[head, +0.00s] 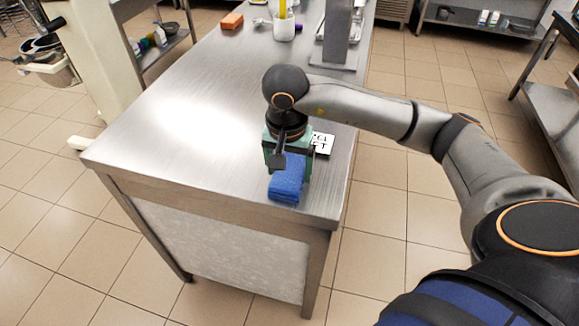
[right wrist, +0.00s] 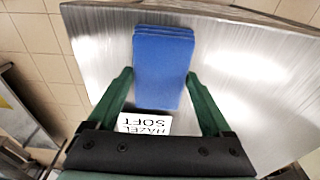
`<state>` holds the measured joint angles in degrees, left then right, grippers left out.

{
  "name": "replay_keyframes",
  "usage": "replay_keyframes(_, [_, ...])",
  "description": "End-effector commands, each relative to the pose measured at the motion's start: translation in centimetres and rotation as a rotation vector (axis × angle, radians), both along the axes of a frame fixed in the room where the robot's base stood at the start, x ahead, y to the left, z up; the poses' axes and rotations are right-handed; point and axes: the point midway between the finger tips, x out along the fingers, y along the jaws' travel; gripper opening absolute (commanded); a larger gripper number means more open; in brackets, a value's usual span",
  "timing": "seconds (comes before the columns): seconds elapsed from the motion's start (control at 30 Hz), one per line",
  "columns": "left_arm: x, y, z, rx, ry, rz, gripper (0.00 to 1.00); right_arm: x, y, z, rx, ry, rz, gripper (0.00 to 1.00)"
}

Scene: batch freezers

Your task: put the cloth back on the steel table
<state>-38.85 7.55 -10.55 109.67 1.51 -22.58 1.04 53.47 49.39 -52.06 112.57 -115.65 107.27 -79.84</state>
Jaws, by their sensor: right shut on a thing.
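The blue folded cloth (head: 287,183) is at the near right end of the steel table (head: 185,120), close to the front edge. My right gripper (head: 288,168) reaches down from above and is shut on the cloth. In the right wrist view, the cloth (right wrist: 162,62) lies between the two green fingers, with the steel top (right wrist: 240,75) beneath it. I cannot tell whether the cloth rests on the table or hangs just above it. My left gripper is not in view.
A white label card (head: 322,143) reading "HAZEL SOFT" is right beside the gripper. The table's left and middle are clear.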

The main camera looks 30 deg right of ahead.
Motion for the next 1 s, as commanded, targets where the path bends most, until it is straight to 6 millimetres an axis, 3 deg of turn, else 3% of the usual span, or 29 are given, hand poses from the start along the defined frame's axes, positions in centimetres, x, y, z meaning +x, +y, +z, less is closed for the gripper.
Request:
replay_keyframes(0.07, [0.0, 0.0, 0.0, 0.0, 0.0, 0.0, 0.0, 0.0, 0.0, -0.1, -0.001, 0.002, 0.0, 0.39])
replay_keyframes(0.1, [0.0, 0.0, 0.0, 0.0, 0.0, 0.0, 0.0, 0.0, 0.0, -0.1, -0.001, 0.002, 0.0, 0.87])
replay_keyframes(0.2, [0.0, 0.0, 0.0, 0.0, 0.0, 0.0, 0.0, 0.0, 0.0, -0.1, -0.001, 0.002, 0.0, 0.98])
replay_keyframes(0.57, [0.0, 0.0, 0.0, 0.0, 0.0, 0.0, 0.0, 0.0, 0.1, 0.7, 0.001, -0.002, -0.001, 1.0])
replay_keyframes(1.0, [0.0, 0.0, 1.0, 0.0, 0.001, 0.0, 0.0, -0.6, 0.8, 9.2, -0.002, -0.004, -0.001, 1.0])
